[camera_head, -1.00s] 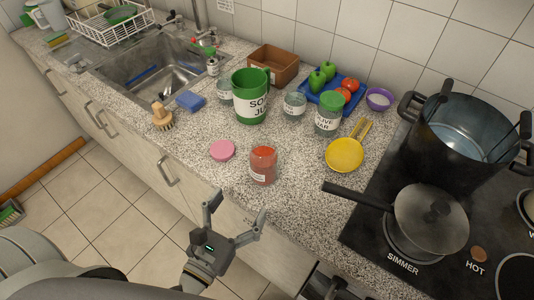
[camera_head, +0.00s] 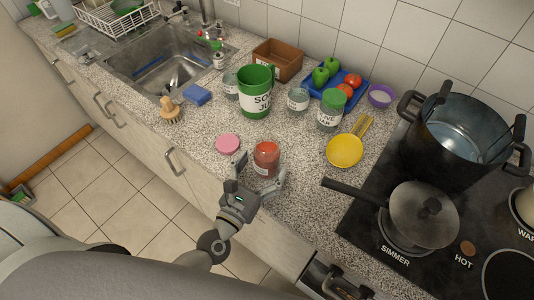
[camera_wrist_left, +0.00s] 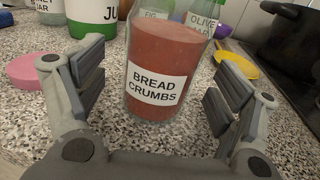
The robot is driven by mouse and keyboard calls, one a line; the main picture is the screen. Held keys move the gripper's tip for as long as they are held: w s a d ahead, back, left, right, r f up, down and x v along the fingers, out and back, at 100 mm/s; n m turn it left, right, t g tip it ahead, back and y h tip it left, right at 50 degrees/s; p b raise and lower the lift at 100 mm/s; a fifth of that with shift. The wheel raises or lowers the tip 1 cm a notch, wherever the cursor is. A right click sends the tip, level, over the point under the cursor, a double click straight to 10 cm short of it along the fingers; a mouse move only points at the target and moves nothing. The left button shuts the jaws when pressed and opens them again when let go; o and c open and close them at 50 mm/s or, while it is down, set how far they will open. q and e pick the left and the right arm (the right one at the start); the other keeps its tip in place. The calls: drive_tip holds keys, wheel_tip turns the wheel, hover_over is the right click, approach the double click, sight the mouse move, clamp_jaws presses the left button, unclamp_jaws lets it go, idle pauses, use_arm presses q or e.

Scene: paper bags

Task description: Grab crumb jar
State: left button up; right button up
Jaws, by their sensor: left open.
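The crumb jar (camera_head: 265,158) is a glass jar of red-brown crumbs standing upright near the counter's front edge. In the left wrist view the jar (camera_wrist_left: 160,68) carries a white label reading "BREAD CRUMBS". My left gripper (camera_head: 260,178) is open at the front side of the jar. In the left wrist view its fingers (camera_wrist_left: 158,85) stand on either side of the jar, with a gap on each side. A pink round lid (camera_head: 228,144) lies on the counter left of the jar. My right gripper is not in view.
A green-and-white soup jug (camera_head: 256,92), a green-lidded olive jar (camera_head: 331,110) and a smaller glass jar (camera_head: 298,100) stand behind. A yellow pan-shaped item (camera_head: 344,150) lies to the right. The grey pan's handle (camera_head: 348,190) extends over the counter from the stove.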

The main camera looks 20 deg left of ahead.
use_arm(q)
drive_tip(key=shift+w+d, duration=0.1)
drive_tip(key=shift+w, duration=0.45)
drive_tip(key=c, duration=1.3)
drive_tip(key=shift+r, duration=0.1)
drive_tip(key=shift+c, duration=0.8)
